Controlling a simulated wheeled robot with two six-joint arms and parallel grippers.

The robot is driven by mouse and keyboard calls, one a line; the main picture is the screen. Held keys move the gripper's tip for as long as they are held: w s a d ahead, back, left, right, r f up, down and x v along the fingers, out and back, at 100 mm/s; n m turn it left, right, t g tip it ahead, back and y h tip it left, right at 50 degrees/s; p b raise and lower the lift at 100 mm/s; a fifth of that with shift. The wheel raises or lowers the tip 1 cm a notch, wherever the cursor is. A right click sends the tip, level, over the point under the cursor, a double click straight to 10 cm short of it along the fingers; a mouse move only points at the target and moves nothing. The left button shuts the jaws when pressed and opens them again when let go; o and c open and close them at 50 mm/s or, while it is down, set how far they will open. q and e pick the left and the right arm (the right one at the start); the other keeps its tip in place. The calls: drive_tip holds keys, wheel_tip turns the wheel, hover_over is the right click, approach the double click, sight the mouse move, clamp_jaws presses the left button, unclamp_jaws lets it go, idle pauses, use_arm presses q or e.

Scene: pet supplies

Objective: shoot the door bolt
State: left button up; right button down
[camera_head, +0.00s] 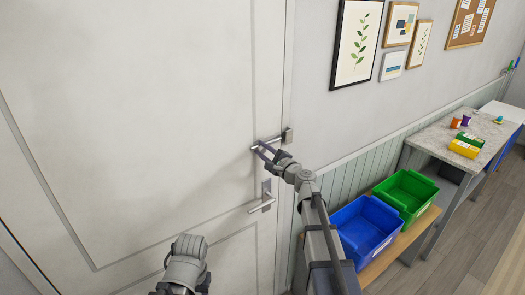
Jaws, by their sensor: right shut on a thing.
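The door bolt (272,141) is a slim metal bar mounted near the right edge of the pale door (150,120), above the handle. A small grey keeper block (288,135) sits to its right, on the door frame. The bar's right end lies close to the keeper; I cannot tell whether it is inside. My right gripper (264,152) is shut on the door bolt, and its fingers and wrist hide part of it. Of my left arm, only grey links show at the bottom, in front of the door; its fingers are not visible.
A lever handle (262,207) is just below the bolt. A blue bin (366,228) and a green bin (407,192) stand on a low wooden bench to the right. Beyond is a speckled-top table (440,136) with small items. Open floor lies at the lower right.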

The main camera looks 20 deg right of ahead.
drive_tip(key=d, duration=0.2)
drive_tip(key=w+d, duration=0.1)
drive_tip(key=shift+w+d, duration=0.2)
drive_tip(key=shift+d, duration=0.15)
drive_tip(key=c, duration=0.7)
unclamp_jaws()
drive_tip(key=shift+s+a, duration=0.1)
drive_tip(key=shift+o, duration=0.2)
drive_tip(key=shift+s, duration=0.1)
drive_tip(key=v, duration=0.7)
drive_tip(key=shift+s, duration=0.25)
